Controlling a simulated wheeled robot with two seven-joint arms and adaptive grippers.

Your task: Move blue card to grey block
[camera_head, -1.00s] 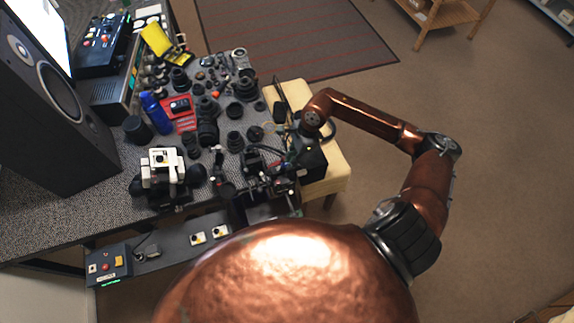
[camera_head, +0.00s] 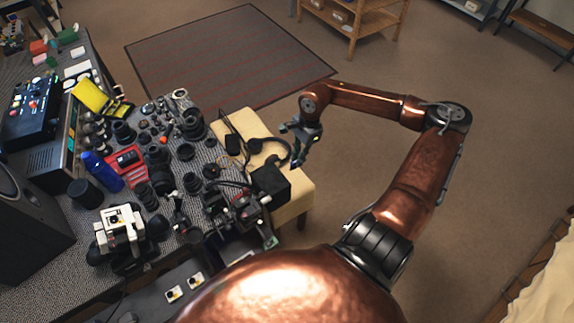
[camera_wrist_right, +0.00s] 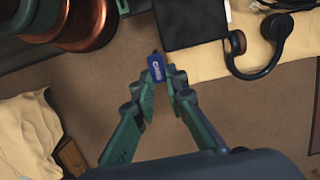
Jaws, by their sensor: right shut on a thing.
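The blue card (camera_wrist_right: 157,68) is small, with white lettering. It stands between the fingertips of my right gripper (camera_wrist_right: 161,80) in the right wrist view. The right gripper is shut on it and holds it in the air. In the head view my right gripper (camera_head: 297,157) hangs at the right edge of the cream bench, close to the floor side. I cannot pick out the grey block with certainty in either view. My left gripper is not in view.
The cream bench (camera_head: 291,211) carries a black box (camera_head: 270,186) and headphones (camera_wrist_right: 266,60). The desk at left is crowded with lenses, a blue bottle (camera_head: 100,170), a red case (camera_head: 128,162) and a white camera (camera_head: 118,226). The floor at right is free.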

